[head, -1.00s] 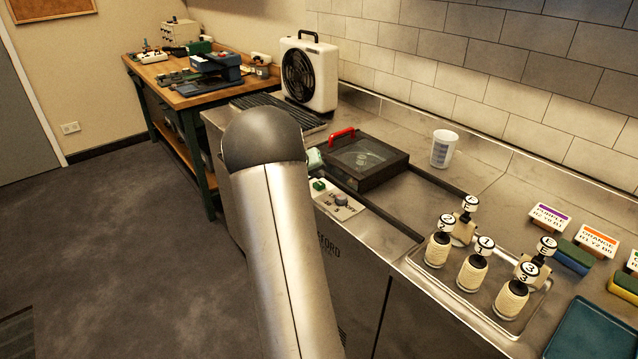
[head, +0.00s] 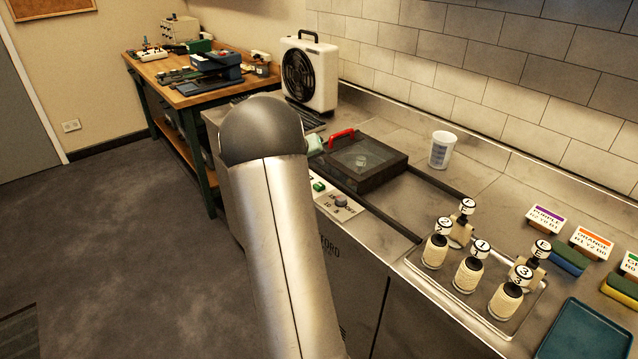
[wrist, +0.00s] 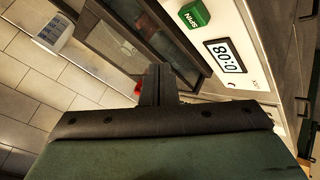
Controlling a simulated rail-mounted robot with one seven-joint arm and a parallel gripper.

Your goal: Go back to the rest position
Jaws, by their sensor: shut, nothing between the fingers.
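My arm rises through the middle of the head view and hides part of the counter's front edge. My gripper (wrist: 158,82) shows in the wrist view, its dark fingers together with nothing between them. Beyond the fingers in that view are a dark-framed lidded unit (wrist: 130,35), a green SPIN button (wrist: 194,14) and a small display (wrist: 225,55) that reads 80:0 as seen. In the head view only a pale green bit of the gripper (head: 315,145) shows past my arm, left of the dark lidded unit (head: 362,160). The fingers are hidden there.
A tray (head: 452,292) of numbered and lettered bottles stands on the counter at right. A white cup (head: 442,149) stands behind the lidded unit. A fan (head: 309,75) stands at the back. Colour-labelled cards, sponges and a teal tray (head: 585,335) are at far right. Floor at left is clear.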

